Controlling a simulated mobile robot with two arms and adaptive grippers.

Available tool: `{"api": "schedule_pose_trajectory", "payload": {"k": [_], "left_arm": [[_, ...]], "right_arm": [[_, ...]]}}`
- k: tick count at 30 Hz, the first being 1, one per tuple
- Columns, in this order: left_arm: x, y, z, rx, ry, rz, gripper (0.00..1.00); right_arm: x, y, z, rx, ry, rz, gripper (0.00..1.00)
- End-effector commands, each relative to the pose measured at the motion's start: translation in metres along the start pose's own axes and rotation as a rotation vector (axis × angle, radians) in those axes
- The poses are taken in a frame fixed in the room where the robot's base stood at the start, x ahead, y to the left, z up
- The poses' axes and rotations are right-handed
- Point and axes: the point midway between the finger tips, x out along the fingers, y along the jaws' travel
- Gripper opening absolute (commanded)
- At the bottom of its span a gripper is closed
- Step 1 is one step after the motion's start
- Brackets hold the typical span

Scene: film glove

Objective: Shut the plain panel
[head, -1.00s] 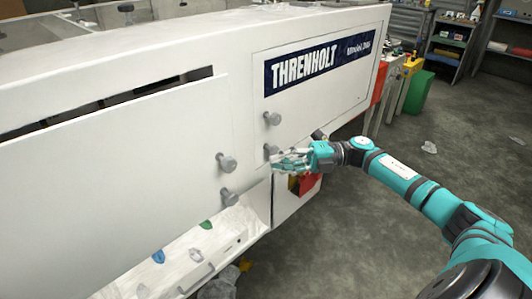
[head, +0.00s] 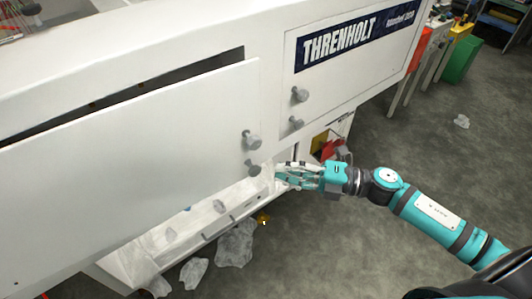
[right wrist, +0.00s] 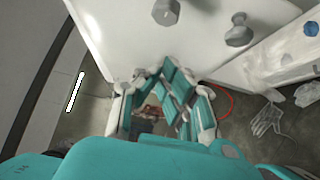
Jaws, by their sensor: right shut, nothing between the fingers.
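The plain white panel (head: 110,165) is at the left in the head view. It stands out from the white machine body, with a dark gap along its top edge. Two grey knobs, an upper one (head: 252,140) and a lower one (head: 253,170), sit at its right end. My right gripper (head: 280,174) is shut and empty, just right of the lower knob; I cannot tell whether it touches anything. In the right wrist view, the gripper's fingers (right wrist: 168,98) are below a white surface with two grey knobs (right wrist: 239,30). My left gripper is out of view.
A second panel with a dark THRENHOLT label (head: 340,42) and its own two knobs (head: 299,94) is to the right. A white tray (head: 140,262) juts out below the plain panel. Clear film scraps (head: 237,245) lie nearby. Open floor is at the right.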

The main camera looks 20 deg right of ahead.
Motion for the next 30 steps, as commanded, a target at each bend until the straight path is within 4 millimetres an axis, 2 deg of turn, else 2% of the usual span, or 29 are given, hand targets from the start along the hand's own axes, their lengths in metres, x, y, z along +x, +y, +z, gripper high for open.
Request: {"api": "schedule_pose_trajectory", "payload": {"k": [1,4,10,16,26,30], "left_arm": [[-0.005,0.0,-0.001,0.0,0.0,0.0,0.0],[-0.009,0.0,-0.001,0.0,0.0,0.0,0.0],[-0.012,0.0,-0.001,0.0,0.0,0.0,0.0],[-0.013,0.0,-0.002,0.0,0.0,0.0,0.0],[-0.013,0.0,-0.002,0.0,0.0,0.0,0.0],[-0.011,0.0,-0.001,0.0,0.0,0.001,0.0]], "right_arm": [[0.012,0.004,0.001,-0.002,0.0,0.005,0.0],[0.031,0.004,0.001,-0.002,0.0,0.004,0.0],[0.048,0.002,0.022,0.0,-0.001,0.002,0.0],[0.054,0.0,0.028,0.0,0.0,-0.001,0.0],[0.054,0.0,0.029,0.0,-0.001,-0.001,0.0],[0.054,-0.001,0.035,-0.001,-0.009,0.0,0.0]]}}
